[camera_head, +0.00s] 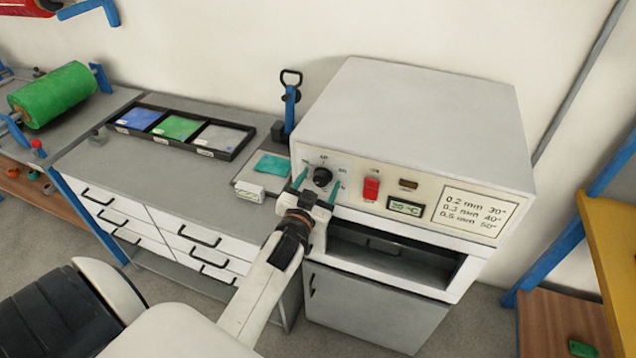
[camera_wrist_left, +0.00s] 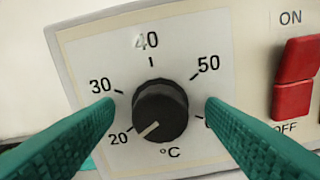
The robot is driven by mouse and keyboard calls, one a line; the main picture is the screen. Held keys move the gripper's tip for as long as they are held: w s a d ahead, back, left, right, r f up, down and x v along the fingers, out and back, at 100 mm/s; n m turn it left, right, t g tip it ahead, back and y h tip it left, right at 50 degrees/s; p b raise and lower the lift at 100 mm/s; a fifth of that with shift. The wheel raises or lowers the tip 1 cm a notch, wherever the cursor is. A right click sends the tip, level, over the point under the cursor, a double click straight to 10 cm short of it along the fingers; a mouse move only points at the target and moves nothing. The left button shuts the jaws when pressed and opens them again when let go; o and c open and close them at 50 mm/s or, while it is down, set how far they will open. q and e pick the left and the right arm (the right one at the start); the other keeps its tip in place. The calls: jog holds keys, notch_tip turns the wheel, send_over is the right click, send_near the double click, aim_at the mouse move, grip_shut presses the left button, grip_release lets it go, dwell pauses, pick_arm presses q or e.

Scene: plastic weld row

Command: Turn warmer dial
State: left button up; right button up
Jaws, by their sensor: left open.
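The warmer (camera_head: 420,130) is a large grey-white box on a cabinet. Its black dial (camera_head: 322,177) is at the left of the front panel, and it also shows in the left wrist view (camera_wrist_left: 160,110). The dial's pale pointer line points lower left, near or just below the 20 mark. My left gripper (camera_head: 317,187) is open, with its teal fingers on either side of the dial. In the left wrist view the fingers (camera_wrist_left: 158,115) stand apart from the dial, with gaps on both sides. My right gripper is not in view.
A red switch (camera_head: 371,188) marked ON and OFF is right of the dial. A display (camera_head: 405,207) reads about 20 °C. A card (camera_head: 473,213) lists thicknesses with 30°, 40° and 50°. An open slot lies below the panel. A black tray (camera_head: 238,150) of coloured sheets is on the left bench.

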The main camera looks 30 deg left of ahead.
pick_arm(q)
jog(key=c, duration=1)
